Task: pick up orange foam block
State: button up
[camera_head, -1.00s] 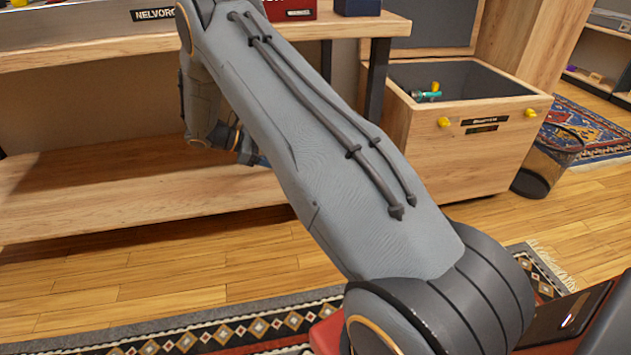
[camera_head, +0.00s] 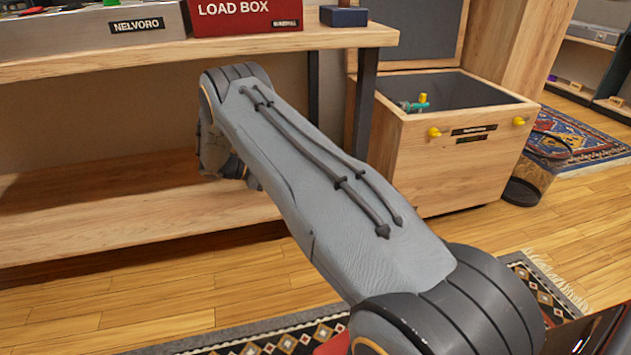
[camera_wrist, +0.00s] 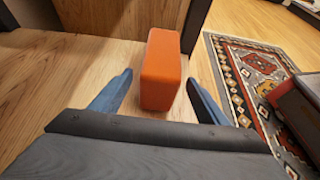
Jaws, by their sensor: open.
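The orange foam block (camera_wrist: 160,72) stands upright on a light wooden surface (camera_wrist: 60,85) in the wrist view. My gripper (camera_wrist: 158,92) is open, with one blue finger on each side of the block's near end. Gaps show between the block and both fingers, so they do not appear to touch it. In the head view my grey arm reaches toward the bench's lower shelf (camera_head: 130,215). There the block and my fingers are hidden behind the arm.
The bench top (camera_head: 330,38) overhangs the lower shelf, with a dark leg (camera_head: 364,105) beside my arm. A red load box (camera_head: 245,15) sits on top. An open wooden chest (camera_head: 450,150) stands right. A patterned rug (camera_wrist: 250,85) lies beside the shelf.

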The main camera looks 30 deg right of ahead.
jog(key=b+x, duration=0.3)
jog(key=x, duration=0.4)
jog(key=shift+d+f, duration=0.2)
jog(key=shift+f, duration=0.15)
jog(key=c, duration=1.1)
jog(key=shift+r, duration=0.15)
